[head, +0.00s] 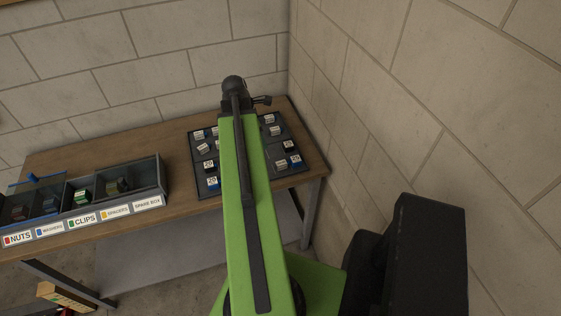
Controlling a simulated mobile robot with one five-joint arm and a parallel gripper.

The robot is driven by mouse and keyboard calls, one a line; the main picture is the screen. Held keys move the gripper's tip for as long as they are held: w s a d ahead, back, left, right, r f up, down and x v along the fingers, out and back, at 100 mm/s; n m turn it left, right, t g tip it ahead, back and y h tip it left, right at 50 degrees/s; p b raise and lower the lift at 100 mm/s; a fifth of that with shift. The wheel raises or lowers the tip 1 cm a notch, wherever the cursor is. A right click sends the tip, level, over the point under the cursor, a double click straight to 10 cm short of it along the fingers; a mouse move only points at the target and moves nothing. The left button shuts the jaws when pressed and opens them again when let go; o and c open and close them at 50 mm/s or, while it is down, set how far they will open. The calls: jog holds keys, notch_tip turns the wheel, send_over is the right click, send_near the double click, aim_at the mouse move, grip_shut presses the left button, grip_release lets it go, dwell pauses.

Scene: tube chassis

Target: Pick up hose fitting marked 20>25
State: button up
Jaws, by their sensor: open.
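Several small fittings with white labels stand on a dark tray (290,171) at the right end of the bench. Most labels are too small to read, and I cannot tell which fitting is marked 20>25. A dark fitting (208,165) stands behind the front-left one. My green arm crosses the tray and hides its middle. My gripper (263,100) shows small and dark beyond the arm's end, near the tray's back edge. It is open, and I see nothing in it.
An open bin (163,180) with compartments labelled nuts, washers, clips, spacers and spare box stands on the left of the wooden bench (178,200). Block walls close the back and right (360,90). A small box (62,294) is on the floor at lower left.

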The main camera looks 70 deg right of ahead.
jog(key=s+d, duration=0.2)
jog(key=s, duration=0.1)
jog(key=b, duration=1.2)
send_over(283, 162)
jog(key=w+a, duration=0.1)
jog(key=shift+n, duration=0.3)
jog(key=f, duration=1.1)
jog(key=shift+w+a, duration=0.15)
jog(key=shift+w, duration=0.05)
jog(key=shift+s+f, duration=0.1)
jog(key=shift+f, duration=0.05)
jog(key=b+x, duration=0.5)
jog(key=shift+f, duration=0.25)
jog(key=shift+r, duration=0.2)
grip_shut()
